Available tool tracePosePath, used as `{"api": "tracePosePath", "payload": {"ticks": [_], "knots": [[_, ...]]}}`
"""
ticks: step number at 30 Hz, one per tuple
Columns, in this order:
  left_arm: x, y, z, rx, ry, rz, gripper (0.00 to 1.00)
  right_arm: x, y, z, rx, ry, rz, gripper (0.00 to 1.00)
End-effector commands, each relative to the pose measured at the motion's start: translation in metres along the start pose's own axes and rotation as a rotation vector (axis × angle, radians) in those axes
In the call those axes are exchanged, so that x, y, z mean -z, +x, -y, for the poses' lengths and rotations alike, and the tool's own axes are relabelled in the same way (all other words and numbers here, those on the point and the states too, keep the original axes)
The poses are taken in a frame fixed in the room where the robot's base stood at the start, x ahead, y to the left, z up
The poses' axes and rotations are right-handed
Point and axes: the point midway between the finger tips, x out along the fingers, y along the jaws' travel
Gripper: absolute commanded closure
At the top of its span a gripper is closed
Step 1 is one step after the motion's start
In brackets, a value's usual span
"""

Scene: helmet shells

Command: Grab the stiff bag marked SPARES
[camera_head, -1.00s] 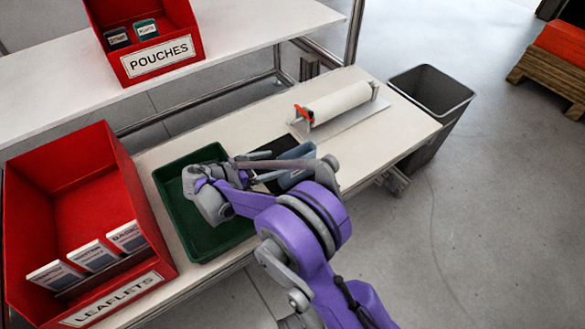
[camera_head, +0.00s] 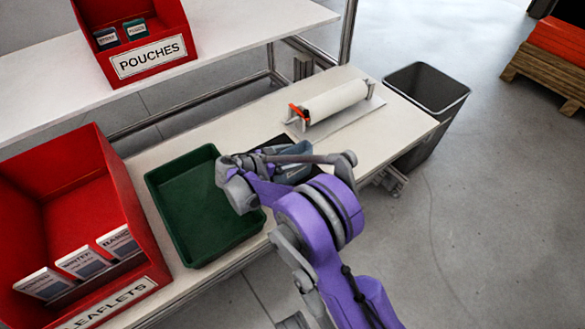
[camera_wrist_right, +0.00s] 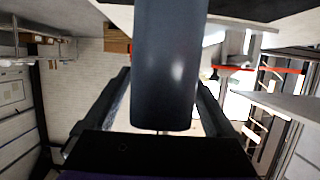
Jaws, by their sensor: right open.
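A blue-grey upright bag (camera_head: 297,149) stands on the dark mat on the lower bench, partly hidden by my right arm. No SPARES marking is readable on it. My right gripper (camera_head: 284,161) is at the bag, and its fingers are partly hidden by my own arm. In the right wrist view, a dark blue-grey panel, seemingly the bag (camera_wrist_right: 170,65), stands between the two parted fingers of the gripper (camera_wrist_right: 163,80). The fingers are open, one on each side, with a gap visible on both sides. My left gripper is out of view.
A green tray (camera_head: 160,190) lies left of my right gripper. A red LEAFLETS bin (camera_head: 118,165) is at the left, and a red POUCHES bin (camera_head: 172,22) on the upper shelf. A roll on a stand (camera_head: 335,101) is behind. A grey waste bin (camera_head: 437,105) stands beyond the bench end.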

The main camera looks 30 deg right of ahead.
Motion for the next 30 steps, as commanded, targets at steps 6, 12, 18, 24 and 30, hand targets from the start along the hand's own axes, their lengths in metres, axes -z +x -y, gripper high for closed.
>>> {"api": "tracePosePath", "payload": {"ticks": [6, 12, 18, 24, 30], "knots": [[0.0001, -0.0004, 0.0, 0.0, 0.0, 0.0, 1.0, 0.0003, -0.0007, -0.0001, 0.0, 0.0, 0.0, 0.35], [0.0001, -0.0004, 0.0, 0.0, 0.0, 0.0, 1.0, 0.0003, -0.0009, -0.0001, 0.0, 0.0, 0.0, 0.71], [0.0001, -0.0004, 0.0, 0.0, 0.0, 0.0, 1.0, 0.0002, -0.0009, -0.0001, 0.0, 0.0, 0.0, 1.0], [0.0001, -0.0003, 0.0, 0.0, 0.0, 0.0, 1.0, 0.0003, -0.001, -0.0001, 0.0, 0.0, 0.0, 1.0], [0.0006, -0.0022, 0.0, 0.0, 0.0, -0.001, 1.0, 0.0051, -0.0027, -0.0001, 0.0, 0.0, 0.0, 1.0]]}}
